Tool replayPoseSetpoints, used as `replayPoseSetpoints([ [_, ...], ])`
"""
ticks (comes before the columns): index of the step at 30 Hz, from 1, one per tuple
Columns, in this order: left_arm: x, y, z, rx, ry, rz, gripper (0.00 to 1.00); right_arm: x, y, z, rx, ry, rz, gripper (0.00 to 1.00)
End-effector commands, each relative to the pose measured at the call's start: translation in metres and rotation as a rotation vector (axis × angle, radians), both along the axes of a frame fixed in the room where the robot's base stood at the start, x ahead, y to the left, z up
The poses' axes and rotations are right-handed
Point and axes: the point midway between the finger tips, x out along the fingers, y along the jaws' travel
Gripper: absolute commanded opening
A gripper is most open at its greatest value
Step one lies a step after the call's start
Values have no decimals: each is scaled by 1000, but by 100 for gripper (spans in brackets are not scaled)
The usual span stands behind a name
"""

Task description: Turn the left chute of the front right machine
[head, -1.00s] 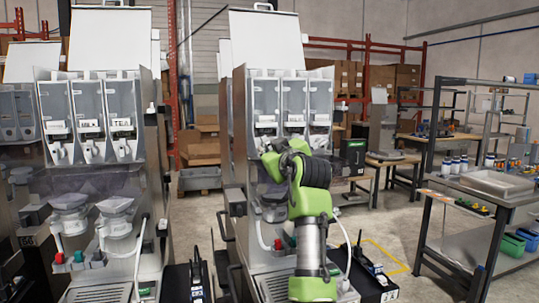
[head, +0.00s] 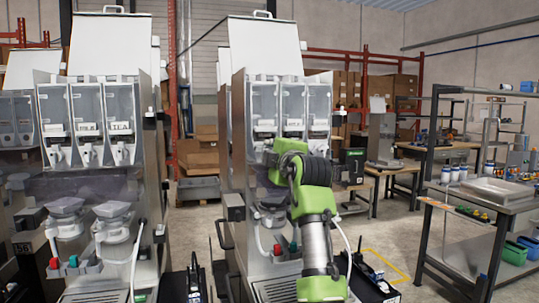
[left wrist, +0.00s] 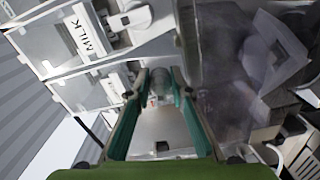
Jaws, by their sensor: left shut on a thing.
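The front right machine (head: 238,150) stands at the middle of the head view, with three clear canisters in a row. Its left canister (head: 264,105) shows above my wrist; the chute below it is largely hidden by my green arm. In the left wrist view, my left gripper (left wrist: 161,88) has its two teal fingers closed around a pale, translucent chute (left wrist: 160,78) under a canister. Beside it is a canister with a MILK label (left wrist: 88,32) and its own white chute (left wrist: 130,18), apart from the fingers. My right gripper is in no view.
A similar machine (head: 155,190) stands at the left, with a narrow gap between the two. Below the canisters are a mixing bowl (head: 270,203) and a drip tray (head: 278,289). A workbench (head: 485,205) is at the right, with open floor before it.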

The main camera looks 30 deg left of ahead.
Motion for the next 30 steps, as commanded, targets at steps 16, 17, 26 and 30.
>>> replayPoseSetpoints([
  [16, 1, -1, 1, -319, -370, -2, 0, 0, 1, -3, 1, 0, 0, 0],
  [17, 1, -1, 1, -333, -386, -1, 0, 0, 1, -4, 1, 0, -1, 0],
  [26, 0, 0, 2, -431, -503, -1, 0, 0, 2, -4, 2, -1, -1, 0],
  [30, 0, 0, 2, -454, -530, -1, 0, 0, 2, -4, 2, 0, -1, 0],
])
